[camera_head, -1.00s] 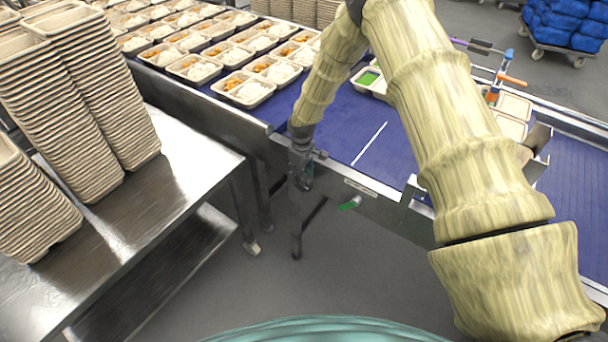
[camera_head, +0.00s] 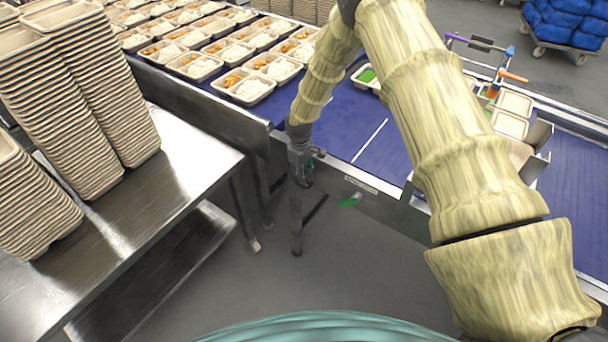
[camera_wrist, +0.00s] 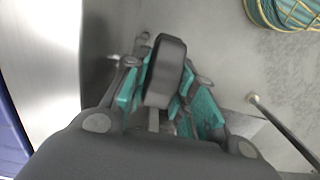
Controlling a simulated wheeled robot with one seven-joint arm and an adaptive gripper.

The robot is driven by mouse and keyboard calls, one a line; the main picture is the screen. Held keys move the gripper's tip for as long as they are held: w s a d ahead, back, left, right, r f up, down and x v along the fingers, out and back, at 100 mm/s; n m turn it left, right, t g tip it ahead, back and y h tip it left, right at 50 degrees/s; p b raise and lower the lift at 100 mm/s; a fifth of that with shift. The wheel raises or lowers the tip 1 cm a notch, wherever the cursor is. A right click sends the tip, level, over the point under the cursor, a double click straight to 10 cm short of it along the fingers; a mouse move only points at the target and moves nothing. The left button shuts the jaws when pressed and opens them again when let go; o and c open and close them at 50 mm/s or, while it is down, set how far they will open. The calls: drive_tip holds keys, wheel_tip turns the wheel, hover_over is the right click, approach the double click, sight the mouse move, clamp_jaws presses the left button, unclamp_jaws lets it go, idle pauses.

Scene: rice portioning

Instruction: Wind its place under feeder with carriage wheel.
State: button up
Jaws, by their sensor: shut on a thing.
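My gripper (camera_head: 302,172) is low at the near side of the conveyor, beside its metal side wall. In the wrist view, my gripper (camera_wrist: 165,100) has its teal-padded fingers shut around a dark rounded handle (camera_wrist: 168,60). This appears to be the carriage wheel's handle; the rest of the wheel is hidden or too small to tell. A frame with purple, blue and orange parts (camera_head: 513,76), perhaps the feeder, stands over the belt at right. Pale trays (camera_head: 510,122) lie beside it. An open flap-sided part (camera_head: 541,138) is near them. My arm hides part of this area.
A blue belt (camera_head: 340,110) carries several filled trays (camera_head: 245,87). A steel table (camera_head: 190,165) with tall tray stacks (camera_head: 75,110) is at left. A green lever (camera_head: 350,201) is on the conveyor side, right of my gripper. The grey floor (camera_head: 300,275) in front is clear.

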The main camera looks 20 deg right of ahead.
drive_tip(key=shift+w+f+g+h+b, duration=0.15)
drive_tip(key=shift+g+h+b, duration=0.15)
drive_tip(key=shift+b, duration=0.2)
drive_tip(key=o, duration=0.7)
drive_tip(key=shift+o, duration=0.2)
wheel_tip(320, 180, up, 12)
drive_tip(key=w+a, duration=0.1)
drive_tip(key=shift+w, duration=0.2)
